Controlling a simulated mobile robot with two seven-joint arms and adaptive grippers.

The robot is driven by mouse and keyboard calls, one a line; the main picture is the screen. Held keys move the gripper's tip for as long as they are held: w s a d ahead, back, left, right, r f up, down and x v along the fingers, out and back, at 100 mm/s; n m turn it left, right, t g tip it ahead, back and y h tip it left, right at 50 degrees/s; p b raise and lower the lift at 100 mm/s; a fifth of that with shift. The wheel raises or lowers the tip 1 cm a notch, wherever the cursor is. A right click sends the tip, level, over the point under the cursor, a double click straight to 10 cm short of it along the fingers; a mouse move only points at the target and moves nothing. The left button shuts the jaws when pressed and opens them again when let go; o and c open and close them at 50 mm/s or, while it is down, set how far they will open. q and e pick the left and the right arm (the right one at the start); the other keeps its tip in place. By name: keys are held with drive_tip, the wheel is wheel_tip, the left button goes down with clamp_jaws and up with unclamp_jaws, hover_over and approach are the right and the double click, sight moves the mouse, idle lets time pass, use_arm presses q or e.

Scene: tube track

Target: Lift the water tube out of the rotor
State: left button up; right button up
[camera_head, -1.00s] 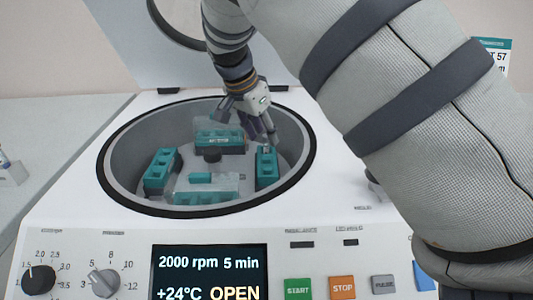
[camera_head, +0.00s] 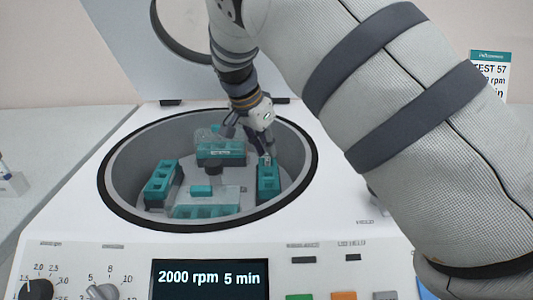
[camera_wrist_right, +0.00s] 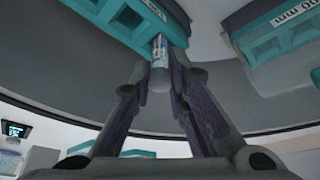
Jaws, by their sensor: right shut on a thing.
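The water tube (camera_wrist_right: 159,66) is a small clear tube with a pale label. In the right wrist view it stands between my two fingertips, its far end in a teal bucket (camera_wrist_right: 122,20) of the rotor. My right gripper (camera_head: 266,150) reaches down into the centrifuge bowl and is shut on the tube; it also shows in the right wrist view (camera_wrist_right: 160,85). In the head view the right-hand bucket (camera_head: 268,184) lies just below the fingertips, and the tube is too small there to make out well. The rotor (camera_head: 226,188) is grey. My left gripper is not in view.
Several teal buckets sit around the rotor, one at the left (camera_head: 163,180) and one at the back (camera_head: 220,153). The bowl's dark rim (camera_head: 112,205) surrounds them. The raised lid (camera_head: 120,45) stands behind. A display (camera_head: 210,279) and knobs are in front.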

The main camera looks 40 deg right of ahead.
wheel_tip(320, 180, up, 16)
drive_tip(key=s+a+r, duration=0.1)
drive_tip(key=a, duration=1.7)
drive_tip(key=shift+s, duration=0.3)
wheel_tip(320, 180, up, 4)
drive_tip(key=shift+p, duration=0.35)
